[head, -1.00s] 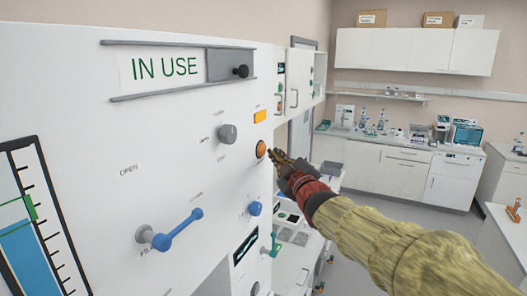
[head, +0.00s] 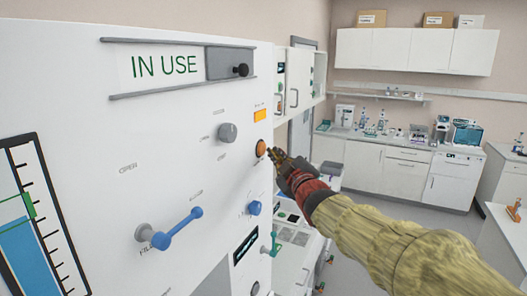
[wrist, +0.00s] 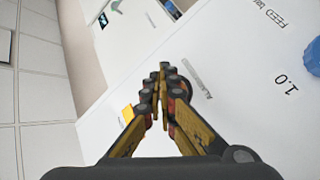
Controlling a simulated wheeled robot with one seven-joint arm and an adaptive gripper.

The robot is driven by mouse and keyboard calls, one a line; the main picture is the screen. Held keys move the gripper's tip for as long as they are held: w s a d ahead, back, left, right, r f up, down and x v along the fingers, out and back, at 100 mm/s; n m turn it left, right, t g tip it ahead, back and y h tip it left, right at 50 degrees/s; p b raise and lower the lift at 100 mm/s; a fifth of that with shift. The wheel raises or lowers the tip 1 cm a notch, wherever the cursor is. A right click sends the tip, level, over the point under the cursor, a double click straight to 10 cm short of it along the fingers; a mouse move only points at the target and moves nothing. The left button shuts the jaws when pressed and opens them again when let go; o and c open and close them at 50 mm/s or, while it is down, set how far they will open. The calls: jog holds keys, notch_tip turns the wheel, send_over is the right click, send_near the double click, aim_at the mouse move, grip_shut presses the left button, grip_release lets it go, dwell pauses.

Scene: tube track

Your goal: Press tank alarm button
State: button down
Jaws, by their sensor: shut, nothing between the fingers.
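In the wrist view the shut fingers (wrist: 162,75) point at the panel beside a label that seems to read ALARM. The fingers mostly hide the button there.
A grey knob (head: 227,133), a blue lever (head: 178,228) and a blue knob (head: 254,208) stick out from the panel near the button. A tank level gauge (head: 35,225) is at the left. White cabinets and a counter (head: 400,150) stand at the back right.

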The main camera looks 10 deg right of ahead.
jog(key=shift+w+a+b, duration=0.5)
jog(key=shift+a+b, duration=0.15)
jog(key=shift+b, duration=0.3)
dwell(0.9)
jog(key=shift+d, duration=0.1)
jog(key=shift+s+d+p, duration=0.3)
jog(key=shift+s+d, duration=0.3)
jog(key=shift+d, duration=0.05)
jog(key=s+d+p, duration=0.1)
jog(key=d, duration=0.1)
jog(key=s+d+p, duration=0.1)
jog(key=s+d, duration=0.1)
dwell(0.7)
dwell(0.5)
